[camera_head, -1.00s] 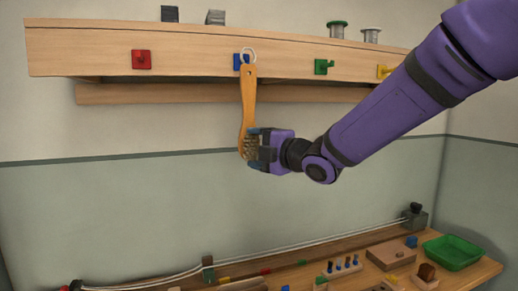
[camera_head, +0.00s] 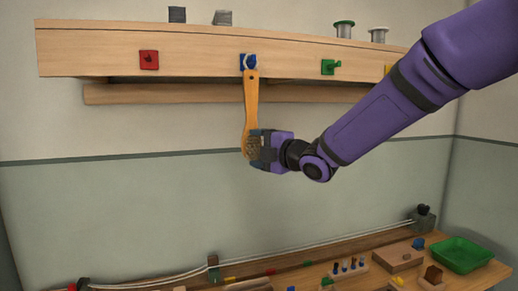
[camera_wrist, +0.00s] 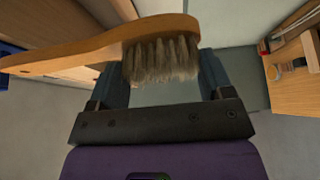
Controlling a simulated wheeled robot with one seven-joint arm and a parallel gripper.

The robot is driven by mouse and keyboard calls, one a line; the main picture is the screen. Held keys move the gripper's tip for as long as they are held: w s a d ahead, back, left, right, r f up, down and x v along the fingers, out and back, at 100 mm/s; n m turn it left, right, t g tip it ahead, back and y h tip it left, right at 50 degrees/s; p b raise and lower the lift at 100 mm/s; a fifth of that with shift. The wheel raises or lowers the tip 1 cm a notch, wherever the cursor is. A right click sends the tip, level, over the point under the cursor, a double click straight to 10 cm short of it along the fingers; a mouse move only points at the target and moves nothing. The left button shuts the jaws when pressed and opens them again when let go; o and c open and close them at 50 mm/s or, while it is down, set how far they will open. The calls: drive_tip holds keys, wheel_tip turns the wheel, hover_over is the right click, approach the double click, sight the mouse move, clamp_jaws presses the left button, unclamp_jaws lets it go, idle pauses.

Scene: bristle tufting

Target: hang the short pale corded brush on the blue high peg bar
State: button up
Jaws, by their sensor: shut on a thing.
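The brush (camera_head: 251,100) has a pale wooden handle and greyish bristles, with a light cord loop (camera_head: 248,62) at its top. It hangs upright in the head view, its loop overlapping the blue peg (camera_head: 244,62) on the high wooden bar. I cannot tell whether the loop is around the peg or only in front of it. My gripper (camera_head: 259,148) is shut on the brush's bristle end, below the bar. In the wrist view the brush (camera_wrist: 110,42) lies across the fingers, bristles toward the gripper; its loop is out of view.
The high bar (camera_head: 200,62) also carries a red peg (camera_head: 149,60), a green peg (camera_head: 328,67) and a yellow peg (camera_head: 388,70). Spools and grey blocks stand on top. A bench below holds a green tray (camera_head: 461,254) and small parts. The wall between is clear.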

idle(0.4)
drive_tip(key=o, duration=1)
drive_tip(key=shift+c, duration=0.2)
drive_tip(key=shift+s, duration=0.1)
drive_tip(key=v, duration=0.7)
idle(0.9)
drive_tip(key=shift+d, duration=0.1)
